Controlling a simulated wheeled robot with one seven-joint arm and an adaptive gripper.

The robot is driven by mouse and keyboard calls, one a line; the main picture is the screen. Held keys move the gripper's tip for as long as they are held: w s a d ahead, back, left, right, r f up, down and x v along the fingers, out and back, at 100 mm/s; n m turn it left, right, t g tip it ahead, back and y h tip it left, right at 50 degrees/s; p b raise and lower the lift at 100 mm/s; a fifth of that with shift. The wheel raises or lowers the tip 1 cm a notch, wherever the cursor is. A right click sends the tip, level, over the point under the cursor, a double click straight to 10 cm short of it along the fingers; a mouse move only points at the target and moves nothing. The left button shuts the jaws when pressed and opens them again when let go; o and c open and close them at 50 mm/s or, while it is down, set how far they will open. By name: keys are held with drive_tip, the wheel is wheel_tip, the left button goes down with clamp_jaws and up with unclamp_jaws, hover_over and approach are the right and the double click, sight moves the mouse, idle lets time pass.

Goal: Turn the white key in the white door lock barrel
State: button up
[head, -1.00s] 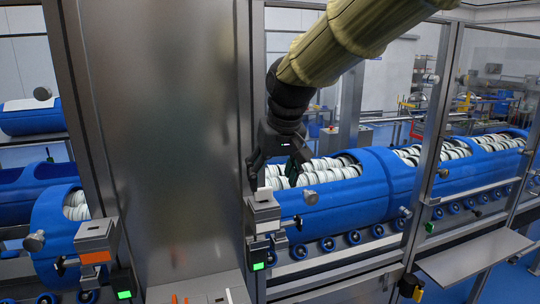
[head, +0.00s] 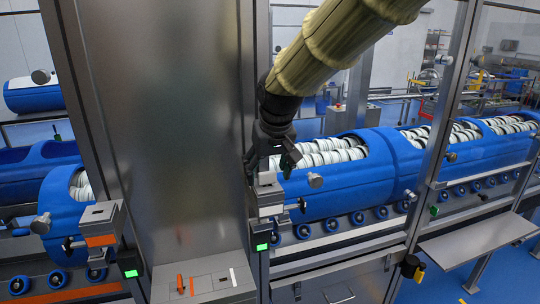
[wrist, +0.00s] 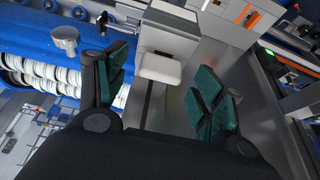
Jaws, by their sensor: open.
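The white key (head: 266,178) has a pale block-like head and sits on top of the lock barrel housing (head: 268,197), a grey box with a white band on the steel post. In the wrist view the white key (wrist: 160,68) lies between the two green-padded fingers, apart from both, with the housing (wrist: 168,40) beyond it. My gripper (head: 268,172) is open and points down over the key; it also shows in the wrist view (wrist: 158,90). The fingers partly cover the key in the head view. How far the key is turned, I cannot tell.
A second lock box with an orange band (head: 101,240) stands at the left. A steel ledge (head: 205,283) has orange and white markings or pieces. Blue tub carriers (head: 330,192) with white rings run behind the post.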

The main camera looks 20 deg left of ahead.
drive_tip(key=shift+x, duration=0.8)
drive_tip(key=shift+r, duration=0.1)
drive_tip(key=c, duration=1.2)
drive_tip(key=shift+o, duration=0.2)
drive_tip(key=shift+p, duration=0.3)
drive_tip(key=shift+n, duration=0.3)
drive_tip(key=shift+p, duration=0.35)
